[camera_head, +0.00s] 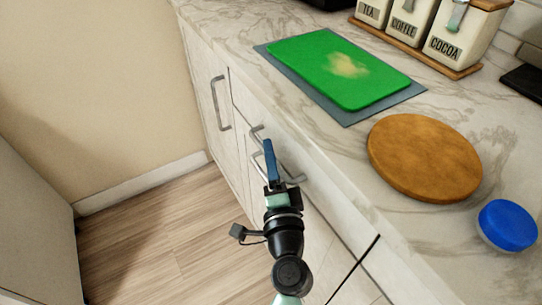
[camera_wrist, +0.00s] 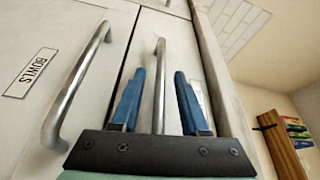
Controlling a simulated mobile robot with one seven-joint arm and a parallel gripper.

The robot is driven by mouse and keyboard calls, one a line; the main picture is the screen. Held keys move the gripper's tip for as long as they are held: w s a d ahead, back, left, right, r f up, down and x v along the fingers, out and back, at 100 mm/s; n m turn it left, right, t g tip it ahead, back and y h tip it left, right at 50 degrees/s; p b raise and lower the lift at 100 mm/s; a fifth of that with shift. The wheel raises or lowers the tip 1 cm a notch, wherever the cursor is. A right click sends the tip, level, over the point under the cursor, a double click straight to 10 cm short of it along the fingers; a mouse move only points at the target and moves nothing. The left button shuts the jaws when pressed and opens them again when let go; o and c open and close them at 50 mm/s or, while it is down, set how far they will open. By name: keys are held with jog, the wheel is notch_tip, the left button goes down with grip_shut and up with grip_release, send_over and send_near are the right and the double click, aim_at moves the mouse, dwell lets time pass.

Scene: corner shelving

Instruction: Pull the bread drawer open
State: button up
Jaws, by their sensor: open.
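My gripper (camera_head: 270,150) is in front of the cabinet fronts below the counter, its blue fingers apart. In the wrist view, a straight metal handle (camera_wrist: 160,60) on a narrow pale drawer front lies between the open fingers. Whether the fingers touch it I cannot tell. No bread label is readable, so the frames do not name this drawer. The front beside it carries a BOWLS label (camera_wrist: 30,73) and its own metal handle (camera_wrist: 78,88). The drawer fronts look flush and closed. In the head view my gripper partly hides the handles.
The marble counter (camera_head: 345,160) overhangs near my gripper. On it are a green cutting board (camera_head: 325,75), a round wooden board (camera_head: 425,157), a blue lid (camera_head: 508,225) and labelled canisters (camera_head: 406,22). A vertical door handle (camera_head: 219,104) is farther left. The wood floor (camera_head: 160,235) is clear.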

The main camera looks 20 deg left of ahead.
grip_shut()
dwell(1.4)
